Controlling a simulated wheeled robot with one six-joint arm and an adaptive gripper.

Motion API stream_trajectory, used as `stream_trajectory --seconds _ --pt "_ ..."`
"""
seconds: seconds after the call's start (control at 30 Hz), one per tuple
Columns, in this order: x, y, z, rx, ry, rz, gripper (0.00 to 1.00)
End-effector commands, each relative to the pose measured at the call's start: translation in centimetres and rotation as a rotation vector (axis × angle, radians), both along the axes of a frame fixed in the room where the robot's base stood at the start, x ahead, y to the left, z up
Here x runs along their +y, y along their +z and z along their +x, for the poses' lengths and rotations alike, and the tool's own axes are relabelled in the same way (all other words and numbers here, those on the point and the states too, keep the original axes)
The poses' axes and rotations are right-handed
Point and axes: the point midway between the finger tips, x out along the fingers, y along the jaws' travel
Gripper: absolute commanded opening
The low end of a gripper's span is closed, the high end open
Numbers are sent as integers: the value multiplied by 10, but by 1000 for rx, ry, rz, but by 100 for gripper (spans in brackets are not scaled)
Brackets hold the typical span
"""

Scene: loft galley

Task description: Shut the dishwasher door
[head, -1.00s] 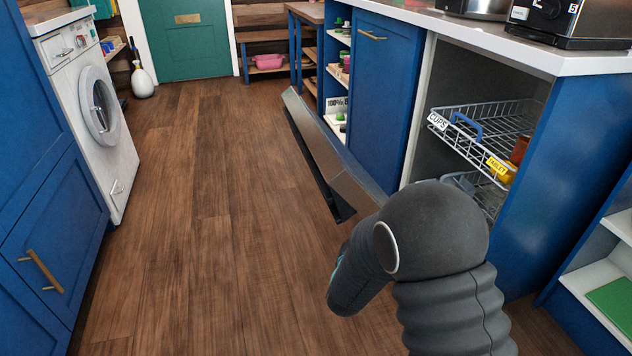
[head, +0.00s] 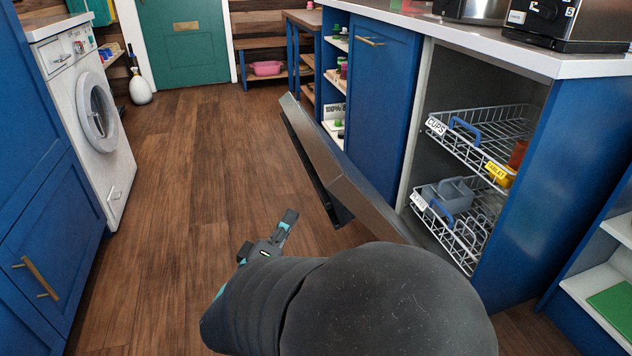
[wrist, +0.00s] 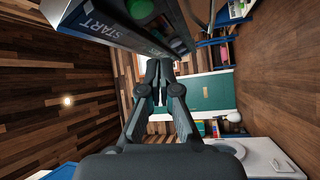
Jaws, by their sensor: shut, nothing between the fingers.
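The dishwasher door (head: 345,175) is a dark steel panel hanging partly open, tilted out from the blue cabinet run. Behind it the dishwasher's upper rack (head: 490,140) and lower rack (head: 462,225) are visible inside the cavity. My gripper (head: 287,222) is over the floor to the left of the door's lower part, on its outer side, and looks apart from it. In the wrist view my gripper (wrist: 158,78) has its fingers together and empty. The door's edge panel, marked START (wrist: 100,22), shows above and left of the fingers there. My arm hides the door's lower right end.
A white washing machine (head: 88,120) and blue cabinets (head: 50,240) line the left side. The wooden floor (head: 190,180) between is clear. A counter (head: 480,38) runs above the dishwasher, with a black appliance (head: 565,25). Open shelves (head: 610,265) stand at the right.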

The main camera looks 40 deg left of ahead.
Motion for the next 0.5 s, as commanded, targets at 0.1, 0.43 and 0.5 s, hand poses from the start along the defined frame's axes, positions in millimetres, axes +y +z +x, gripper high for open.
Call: stream_trajectory --seconds 0.1,0.43,0.5 --pt "-3 20 -33 -61 -56 -168 0" --pt "-13 43 -74 -131 -158 -444 0" --pt "-14 44 -73 -133 -163 -454 0"
